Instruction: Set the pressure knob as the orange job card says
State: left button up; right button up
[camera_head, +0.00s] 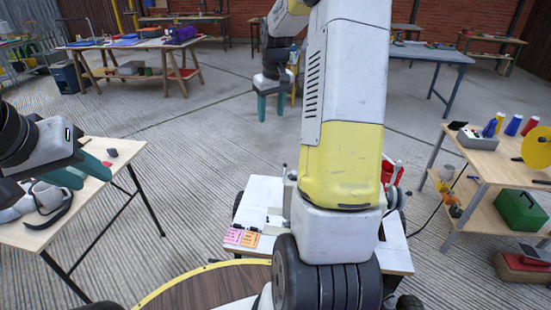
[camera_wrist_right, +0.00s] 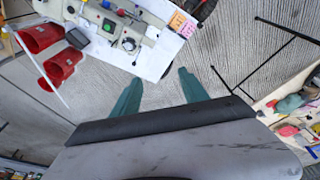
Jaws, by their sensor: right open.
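The orange job card (camera_head: 251,239) lies beside a pink card on the white-topped bench in front of me; its writing is too small to read. In the right wrist view the orange card (camera_wrist_right: 178,20) is at the top. My left gripper (camera_head: 80,172) looks open and empty above the left table.
A pink card (camera_head: 234,236) lies beside the orange one. A green button (camera_wrist_right: 108,24) and red cylinders (camera_wrist_right: 58,70) show in the wrist view. The left table (camera_head: 118,150) and right shelf (camera_head: 475,165) flank the bench. My right arm hides much of the bench.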

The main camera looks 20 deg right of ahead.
jog(key=w+d+f+g, duration=0.1)
jog(key=w+d+f, duration=0.45)
jog(key=f, duration=0.45)
jog(key=g, duration=0.1)
send_over(295, 172)
notch_tip(295, 172, down, 14)
jog(key=shift+a, duration=0.15)
notch_tip(295, 172, down, 8)
grip_shut()
